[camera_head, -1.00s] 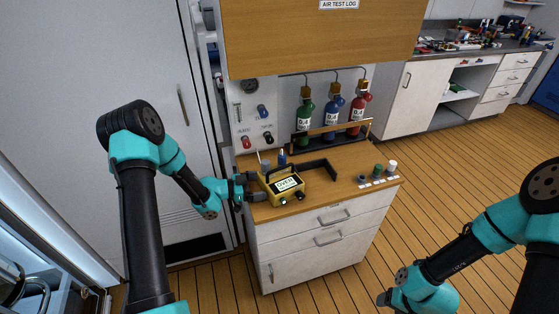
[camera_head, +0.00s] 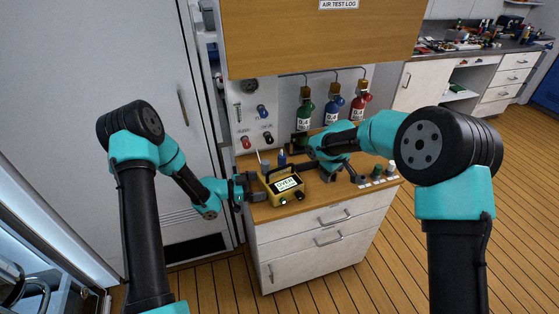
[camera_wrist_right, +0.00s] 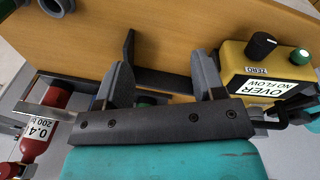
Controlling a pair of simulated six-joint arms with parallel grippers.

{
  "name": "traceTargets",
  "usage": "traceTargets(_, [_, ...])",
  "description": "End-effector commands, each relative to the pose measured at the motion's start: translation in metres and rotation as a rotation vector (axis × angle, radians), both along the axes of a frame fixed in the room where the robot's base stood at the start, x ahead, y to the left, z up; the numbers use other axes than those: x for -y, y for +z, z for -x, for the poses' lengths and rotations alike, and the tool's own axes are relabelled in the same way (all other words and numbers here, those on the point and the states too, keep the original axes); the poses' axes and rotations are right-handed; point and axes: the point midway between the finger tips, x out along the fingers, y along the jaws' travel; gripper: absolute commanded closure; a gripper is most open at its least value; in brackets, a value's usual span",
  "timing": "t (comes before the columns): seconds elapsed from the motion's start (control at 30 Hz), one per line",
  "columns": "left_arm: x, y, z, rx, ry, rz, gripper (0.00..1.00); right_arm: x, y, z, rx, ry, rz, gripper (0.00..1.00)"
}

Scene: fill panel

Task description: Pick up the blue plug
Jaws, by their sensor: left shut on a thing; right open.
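My left gripper (camera_head: 250,187) is shut on the side of the yellow meter (camera_head: 285,193), which stands on the counter. My right gripper (camera_head: 344,177) is open and empty over the counter's right half; in the right wrist view its fingers (camera_wrist_right: 163,78) are spread, with bare wood and a black bracket beyond. I cannot tell for sure which thing is the blue plug. A small upright blue piece (camera_head: 282,157) stands behind the meter, and a blue fitting (camera_head: 262,111) sits on the wall panel. My right gripper and arm hide part of the counter.
Green (camera_head: 377,169) and white (camera_head: 392,166) caps stand at the counter's right front. Green (camera_head: 305,108), blue (camera_head: 332,108) and red (camera_head: 358,106) cylinders stand at the back. A black bracket (camera_wrist_right: 165,80) lies on the counter. The yellow meter (camera_wrist_right: 268,65) is close beside my right gripper.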

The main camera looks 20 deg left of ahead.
Motion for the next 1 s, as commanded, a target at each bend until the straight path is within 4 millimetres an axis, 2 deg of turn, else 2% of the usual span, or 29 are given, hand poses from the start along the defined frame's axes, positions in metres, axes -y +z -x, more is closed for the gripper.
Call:
traceTargets(0.03, [0.012, -0.003, -0.002, -0.005, -0.019, -0.004, 0.15, -0.017, 0.015, -0.006, 0.019, 0.015, 0.021, 0.37])
traceTargets(0.1, [0.012, -0.003, -0.002, -0.005, -0.02, -0.004, 0.15, -0.035, 0.031, -0.013, 0.035, 0.022, 0.045, 0.37])
traceTargets(0.3, [0.012, -0.003, -0.002, -0.005, -0.02, -0.004, 0.15, -0.077, 0.056, -0.023, 0.029, -0.011, 0.076, 0.37])
traceTargets(0.57, [0.012, -0.003, -0.002, -0.005, -0.02, -0.004, 0.15, -0.126, 0.065, -0.023, -0.04, -0.088, 0.062, 0.37])
traceTargets(0.8, [0.012, -0.003, -0.002, -0.005, -0.02, -0.004, 0.15, -0.17, 0.071, -0.011, -0.121, -0.135, 0.035, 0.37])
traceTargets(1.0, [0.012, -0.003, -0.002, -0.006, -0.02, -0.003, 0.15, -0.19, 0.074, -0.001, -0.165, -0.149, 0.021, 0.37])
